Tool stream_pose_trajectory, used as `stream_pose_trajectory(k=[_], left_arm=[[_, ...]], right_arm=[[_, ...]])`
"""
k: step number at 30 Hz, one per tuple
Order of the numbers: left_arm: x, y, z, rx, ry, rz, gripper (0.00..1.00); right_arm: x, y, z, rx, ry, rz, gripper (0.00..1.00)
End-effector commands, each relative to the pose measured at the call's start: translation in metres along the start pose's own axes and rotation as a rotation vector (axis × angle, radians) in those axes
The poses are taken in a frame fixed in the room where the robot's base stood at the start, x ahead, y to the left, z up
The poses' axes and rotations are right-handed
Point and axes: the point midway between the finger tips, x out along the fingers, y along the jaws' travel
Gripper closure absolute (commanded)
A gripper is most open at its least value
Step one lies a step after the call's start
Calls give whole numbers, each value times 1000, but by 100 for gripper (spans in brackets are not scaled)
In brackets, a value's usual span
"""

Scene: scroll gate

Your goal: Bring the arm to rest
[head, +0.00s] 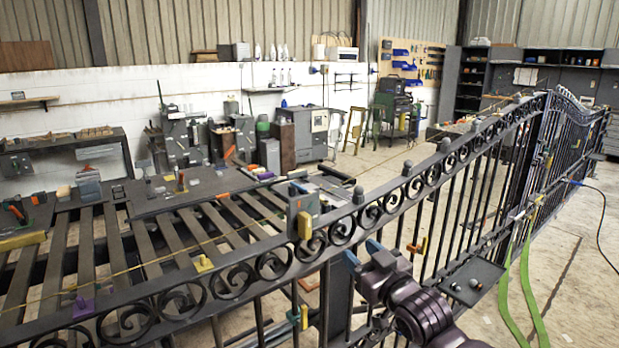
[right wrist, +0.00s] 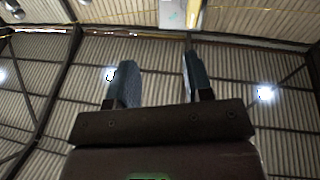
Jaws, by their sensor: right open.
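A black wrought-iron scroll gate (head: 546,135) runs across the head view from lower left to upper right. My right gripper (head: 362,252) is in front of the gate's scroll band, its dark purple arm coming from the bottom. Its two blue-grey fingers point upward and stand apart. The right wrist view shows the same gripper (right wrist: 158,68) with a clear gap between its fingers and nothing between them. Behind them are a ribbed ceiling and lamps. Whether the arm touches the gate cannot be told. My left gripper is not in view.
A small dark tray (head: 472,281) with balls on it is at the gate, right of my arm. Green straps (head: 527,300) hang to the floor. A grey box (head: 303,207) sits at the top rail. Slatted bench and workshop machines (head: 305,133) stand behind. Floor at lower right is mostly clear.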

Motion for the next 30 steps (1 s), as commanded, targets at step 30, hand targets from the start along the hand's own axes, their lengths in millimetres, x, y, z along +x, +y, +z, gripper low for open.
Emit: stream_pose_trajectory(k=[30], left_arm=[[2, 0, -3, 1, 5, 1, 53]], right_arm=[[-353, -25, 283, 162, -645, 391, 53]])
